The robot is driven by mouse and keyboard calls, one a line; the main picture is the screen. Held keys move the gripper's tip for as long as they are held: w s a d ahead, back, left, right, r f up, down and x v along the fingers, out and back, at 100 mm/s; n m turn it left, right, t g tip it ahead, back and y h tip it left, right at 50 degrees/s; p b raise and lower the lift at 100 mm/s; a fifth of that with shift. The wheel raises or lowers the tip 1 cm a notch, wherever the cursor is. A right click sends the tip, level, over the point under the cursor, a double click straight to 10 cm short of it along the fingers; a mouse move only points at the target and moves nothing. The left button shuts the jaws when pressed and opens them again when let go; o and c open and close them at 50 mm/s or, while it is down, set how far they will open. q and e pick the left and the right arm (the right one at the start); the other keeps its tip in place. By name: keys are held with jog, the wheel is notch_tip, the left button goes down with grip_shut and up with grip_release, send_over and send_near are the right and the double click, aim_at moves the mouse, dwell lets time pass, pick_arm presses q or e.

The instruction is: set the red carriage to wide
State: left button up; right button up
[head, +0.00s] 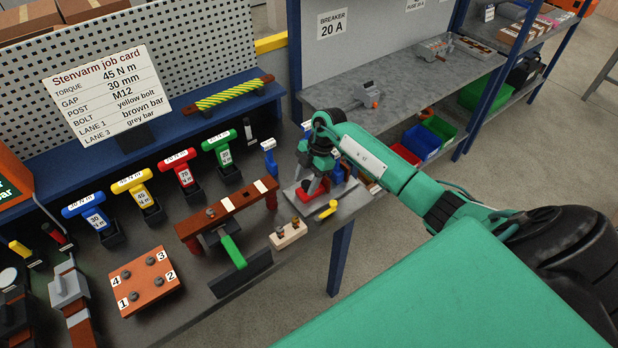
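The red carriage (287,197) appears as red parts on a small grey plate (345,211) at the right end of the workbench. My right gripper (311,190) points down over this plate, with its fingers at the red part. The fingers hide much of the carriage and any marks for wide. I cannot tell whether the fingers are closed on it. A yellow handle (328,209) lies at the front of the plate. My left gripper is not in view.
A brown bar on red posts (228,213) with a green-handled tool (233,252) stands left of the plate. A pale block with bolts (288,235) is close in front. T-handle torque tools (173,170) line the back. A job card (107,90) stands behind them.

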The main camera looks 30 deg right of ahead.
jog(key=shift+d+r+b, duration=0.3)
jog(key=shift+d+r, duration=0.05)
jog(key=shift+r, duration=0.15)
jog(key=b+v, duration=0.4)
jog(key=v, duration=0.8)
jog(key=shift+r, duration=0.4)
jog(key=shift+a, duration=0.1)
